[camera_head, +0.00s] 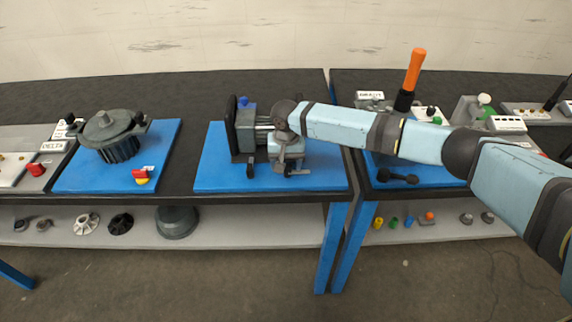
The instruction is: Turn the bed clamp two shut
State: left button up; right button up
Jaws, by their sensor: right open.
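A grey machine (246,124) with a black upright plate and a blue knob stands on a blue base board (215,172) in the middle of the bench. Small dark clamp handles (250,171) show at its front edge. I cannot tell which of them is bed clamp two. My right arm reaches in from the right, and my right gripper (289,166) points down at the machine's right front part. It is open, with nothing seen held. The wrist hides part of the machine, and contact with a handle cannot be made out. My left gripper is not in view.
A dark round housing (108,130) stands on another blue board at left, beside a red and yellow switch (142,175). An orange-handled lever (413,72) rises at right behind my arm. A black handle (398,177) lies below my arm. Loose parts sit on the lower shelf.

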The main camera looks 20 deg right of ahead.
jog(key=shift+f, duration=0.55)
jog(key=c, duration=0.9)
jog(key=shift+c, duration=0.2)
